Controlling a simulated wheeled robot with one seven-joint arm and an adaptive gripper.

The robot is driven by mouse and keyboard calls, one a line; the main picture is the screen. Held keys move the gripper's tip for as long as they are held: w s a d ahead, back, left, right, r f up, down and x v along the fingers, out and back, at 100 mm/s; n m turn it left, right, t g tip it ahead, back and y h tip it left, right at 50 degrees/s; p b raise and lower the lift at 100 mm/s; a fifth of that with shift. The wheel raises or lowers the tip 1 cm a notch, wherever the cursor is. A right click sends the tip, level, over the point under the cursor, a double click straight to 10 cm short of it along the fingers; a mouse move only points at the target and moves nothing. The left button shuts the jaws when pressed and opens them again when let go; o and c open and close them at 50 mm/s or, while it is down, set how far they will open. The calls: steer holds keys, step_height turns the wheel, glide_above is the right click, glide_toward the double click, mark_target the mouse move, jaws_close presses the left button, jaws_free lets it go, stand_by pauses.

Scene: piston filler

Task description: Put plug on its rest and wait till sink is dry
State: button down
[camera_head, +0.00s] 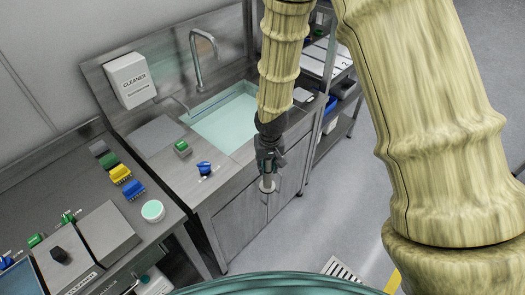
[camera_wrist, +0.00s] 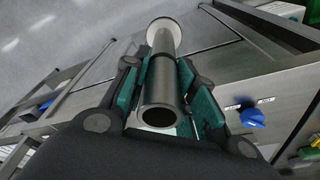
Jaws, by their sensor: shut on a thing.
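My gripper (camera_head: 268,160) hangs in front of the sink counter in the head view. It is shut on the plug (camera_head: 268,184), a grey metal tube with a pale round end. In the wrist view the plug (camera_wrist: 161,80) lies between the teal finger pads of my gripper (camera_wrist: 160,95), its hollow end towards the camera and its wide flange away from it. The sink (camera_head: 222,122) shows pale greenish liquid in its basin. The arm hides the basin's right part. I cannot make out the plug's rest.
A blue knob (camera_head: 204,168) sits on the counter front; it also shows in the wrist view (camera_wrist: 251,118). A green-topped item (camera_head: 182,148), a faucet (camera_head: 205,45) and a cleaner box (camera_head: 130,80) are near the sink. Brushes (camera_head: 120,174) and a tub (camera_head: 153,211) stand left. Floor is clear right.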

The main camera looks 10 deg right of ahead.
mark_target(273, 190)
steer(key=shift+n, duration=0.4)
steer(key=shift+s+d+f, duration=0.35)
steer(key=shift+s+f, duration=0.35)
steer(key=shift+f, duration=0.2)
steer(key=shift+s+d+f, duration=0.3)
steer(key=shift+s+f, duration=0.4)
steer(key=shift+f, duration=0.2)
